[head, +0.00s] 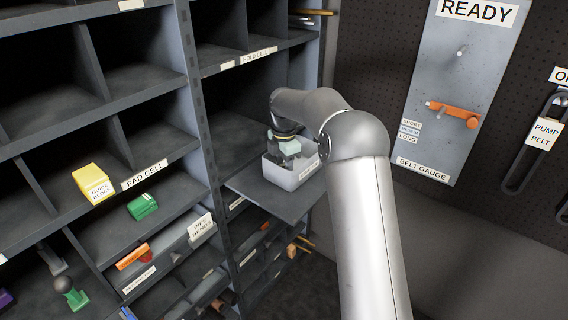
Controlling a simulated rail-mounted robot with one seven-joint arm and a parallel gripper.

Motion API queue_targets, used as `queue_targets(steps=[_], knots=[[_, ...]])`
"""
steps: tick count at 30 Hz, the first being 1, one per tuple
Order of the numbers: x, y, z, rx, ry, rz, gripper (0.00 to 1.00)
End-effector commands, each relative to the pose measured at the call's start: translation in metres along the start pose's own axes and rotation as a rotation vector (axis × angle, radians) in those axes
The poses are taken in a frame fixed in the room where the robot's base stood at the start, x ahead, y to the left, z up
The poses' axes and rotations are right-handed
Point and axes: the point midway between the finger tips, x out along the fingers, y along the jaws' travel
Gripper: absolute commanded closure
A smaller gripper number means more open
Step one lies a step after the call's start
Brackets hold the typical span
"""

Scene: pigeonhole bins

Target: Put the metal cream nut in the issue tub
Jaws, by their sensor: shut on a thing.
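A light grey tub (283,178) stands on the flat shelf board that juts out of the rack. Its front label is too small to read. My gripper (289,152) points down over the tub, with its tips at or just inside the opening. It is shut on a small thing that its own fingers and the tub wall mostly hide. I cannot make out the shape or colour of that thing. No cream nut shows clearly anywhere else in view.
The jutting board (255,190) is bare left of the tub. The pigeonhole rack's upright (198,110) stands to its left. A yellow guide block (93,182) and a green block (142,206) lie in cells at left. The belt gauge panel (440,100) hangs at right.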

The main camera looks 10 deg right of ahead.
Motion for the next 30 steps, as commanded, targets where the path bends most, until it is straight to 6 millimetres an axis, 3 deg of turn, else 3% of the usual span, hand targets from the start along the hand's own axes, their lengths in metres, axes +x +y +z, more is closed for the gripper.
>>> queue_targets(steps=[28,29,30], knots=[[0.011,0.000,0.000,0.000,0.000,0.000,0.89],[0.010,0.000,0.000,0.000,0.000,0.001,0.55],[0.010,0.000,0.000,0.000,0.000,0.001,0.44]])
